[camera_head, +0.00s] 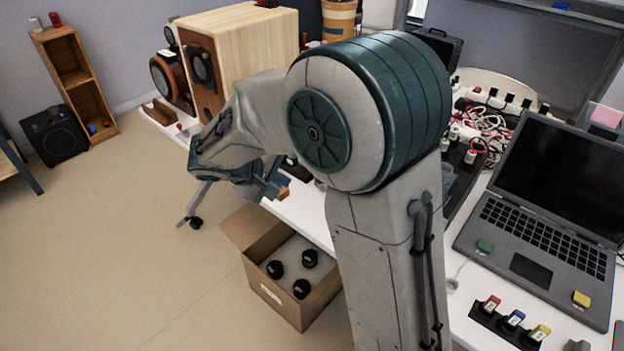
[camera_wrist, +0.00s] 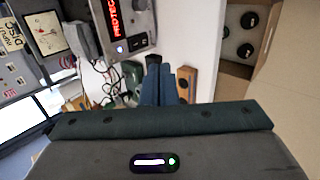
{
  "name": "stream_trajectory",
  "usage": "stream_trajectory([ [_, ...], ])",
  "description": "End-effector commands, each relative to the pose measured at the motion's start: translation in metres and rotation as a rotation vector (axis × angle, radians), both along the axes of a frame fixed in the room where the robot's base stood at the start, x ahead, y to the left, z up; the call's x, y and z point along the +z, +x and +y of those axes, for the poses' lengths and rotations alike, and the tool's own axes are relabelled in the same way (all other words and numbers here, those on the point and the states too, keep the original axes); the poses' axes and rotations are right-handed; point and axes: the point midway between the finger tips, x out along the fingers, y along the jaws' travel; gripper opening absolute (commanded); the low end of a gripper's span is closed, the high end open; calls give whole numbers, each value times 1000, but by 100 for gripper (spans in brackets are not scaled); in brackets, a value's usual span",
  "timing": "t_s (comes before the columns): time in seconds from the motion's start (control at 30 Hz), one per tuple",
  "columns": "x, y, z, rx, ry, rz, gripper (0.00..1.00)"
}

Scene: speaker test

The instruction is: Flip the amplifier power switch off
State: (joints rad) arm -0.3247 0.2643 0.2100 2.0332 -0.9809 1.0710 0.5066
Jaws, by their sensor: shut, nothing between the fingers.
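In the wrist view, a grey metal box (camera_wrist: 144,22) with a red lit display reading "PROTEC…" stands at the top centre; it looks like the amplifier. Its face has a small blue-lit spot, a dark part below the display and a black part at the top edge. I cannot tell for sure which is the power switch or its position. My gripper (camera_wrist: 160,84) has its blue fingers together and empty, just below the box in the picture, with no clear contact. In the head view my arm hides the amplifier, and the gripper shows only partly.
A wooden speaker (camera_head: 240,45) stands on the white table (camera_head: 310,213). An open laptop (camera_head: 540,215) and tangled cables (camera_head: 487,130) are at the right. A cardboard box (camera_head: 262,285) with round black-topped items stands on the floor, with free floor left of it.

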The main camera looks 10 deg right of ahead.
Motion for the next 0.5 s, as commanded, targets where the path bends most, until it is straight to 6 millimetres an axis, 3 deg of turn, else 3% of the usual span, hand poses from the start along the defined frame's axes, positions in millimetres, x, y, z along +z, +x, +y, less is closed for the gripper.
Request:
stream_trajectory([
  [0.5, -3, -3, 9, 23, -25, -48, 0],
])
